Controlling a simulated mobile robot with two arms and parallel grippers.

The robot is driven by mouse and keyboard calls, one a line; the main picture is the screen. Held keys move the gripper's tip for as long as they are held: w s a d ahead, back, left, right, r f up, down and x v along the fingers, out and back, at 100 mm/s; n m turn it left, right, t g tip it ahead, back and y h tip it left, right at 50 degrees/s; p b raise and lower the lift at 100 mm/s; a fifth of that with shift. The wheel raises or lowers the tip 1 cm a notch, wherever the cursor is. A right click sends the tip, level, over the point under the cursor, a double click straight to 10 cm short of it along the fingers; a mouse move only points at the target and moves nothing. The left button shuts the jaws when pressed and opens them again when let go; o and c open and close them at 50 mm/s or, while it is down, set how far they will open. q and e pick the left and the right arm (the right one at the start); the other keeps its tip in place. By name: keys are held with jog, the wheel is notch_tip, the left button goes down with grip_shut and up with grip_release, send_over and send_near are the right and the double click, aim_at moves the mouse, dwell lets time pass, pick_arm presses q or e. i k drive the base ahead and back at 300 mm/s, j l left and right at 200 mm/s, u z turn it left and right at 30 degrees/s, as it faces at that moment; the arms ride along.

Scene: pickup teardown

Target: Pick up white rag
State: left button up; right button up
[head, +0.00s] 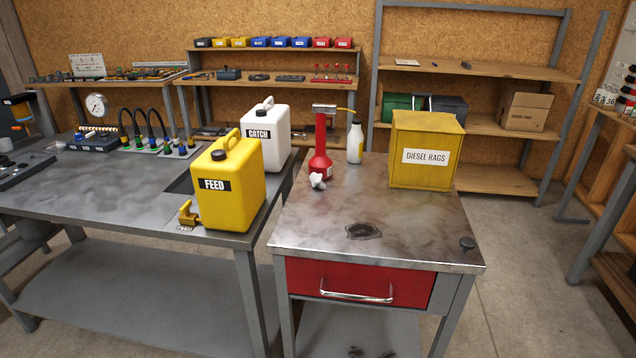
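A small crumpled white rag (317,181) lies on the metal top of the workbench with the red drawer (360,284). It sits at the foot of a red bottle-shaped tool (320,150), close in front of it; whether they touch I cannot tell. A yellow box labelled "DIESEL RAGS" (427,150) stands at the back right of the same bench. Neither of my grippers shows in the head view.
A yellow "FEED" can (228,185) and a white "CATCH" can (264,138) stand on the left bench (90,197). A white bottle (355,142) stands behind the rag. Grey floor (530,290) is open at right.

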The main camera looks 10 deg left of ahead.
aim_at(315, 178)
jog(key=i+l, duration=0.45)
jog(key=l, duration=0.25)
jog(key=i+l+u, duration=0.1)
jog(key=i+l, duration=0.35)
jog(key=l, duration=0.3)
